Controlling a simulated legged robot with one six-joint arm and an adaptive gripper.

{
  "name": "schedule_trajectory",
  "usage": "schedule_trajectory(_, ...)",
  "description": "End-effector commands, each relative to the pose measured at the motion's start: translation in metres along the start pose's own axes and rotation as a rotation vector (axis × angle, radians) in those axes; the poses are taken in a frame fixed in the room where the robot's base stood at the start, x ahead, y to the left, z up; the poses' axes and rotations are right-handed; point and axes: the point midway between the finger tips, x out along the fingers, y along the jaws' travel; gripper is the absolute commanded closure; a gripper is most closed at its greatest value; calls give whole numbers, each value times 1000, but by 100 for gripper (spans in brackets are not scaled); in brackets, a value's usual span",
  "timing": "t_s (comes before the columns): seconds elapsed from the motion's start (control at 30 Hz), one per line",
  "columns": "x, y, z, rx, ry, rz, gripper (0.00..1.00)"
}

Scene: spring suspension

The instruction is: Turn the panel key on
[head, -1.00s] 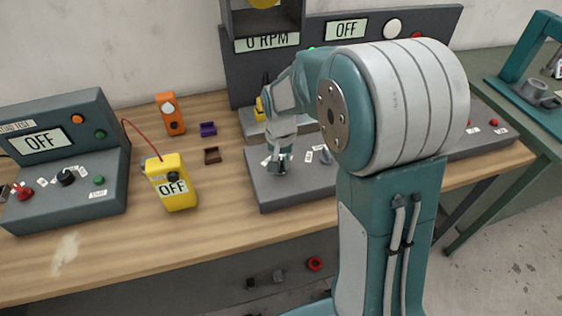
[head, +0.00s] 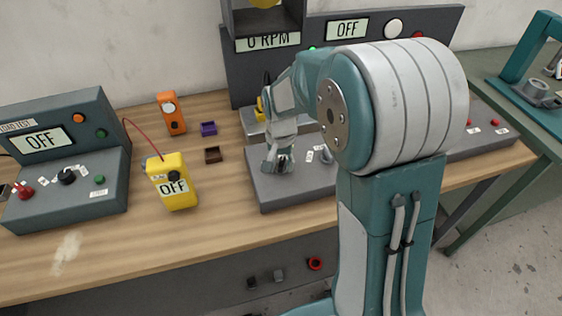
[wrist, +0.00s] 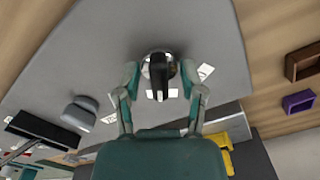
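The panel key (wrist: 158,72) is a black handle on a round silver base, set in the grey sloped top of the panel (wrist: 195,35). In the wrist view it stands between the two fingers of my gripper (wrist: 160,80), with a gap on each side. The fingers are apart and seem not to touch it. In the head view my gripper (head: 277,163) is low over the left part of the panel top (head: 262,188) and mostly hides the key. The panel's upright display (head: 347,30) reads OFF.
A grey knob (wrist: 80,112) stands on the same panel. A yellow meter (head: 172,182), an orange device (head: 170,113), a purple tray (head: 209,129) and a brown tray (head: 213,155) lie to the left. A second console (head: 65,160) is at far left. Bare wood is in front.

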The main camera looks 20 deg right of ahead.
Motion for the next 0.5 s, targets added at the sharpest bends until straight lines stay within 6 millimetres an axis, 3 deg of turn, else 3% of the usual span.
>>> schedule_trajectory(0.33,-4,0,-2,-1,6,-2,43)
schedule_trajectory(0.5,-28,-1,-2,-1,10,-5,43)
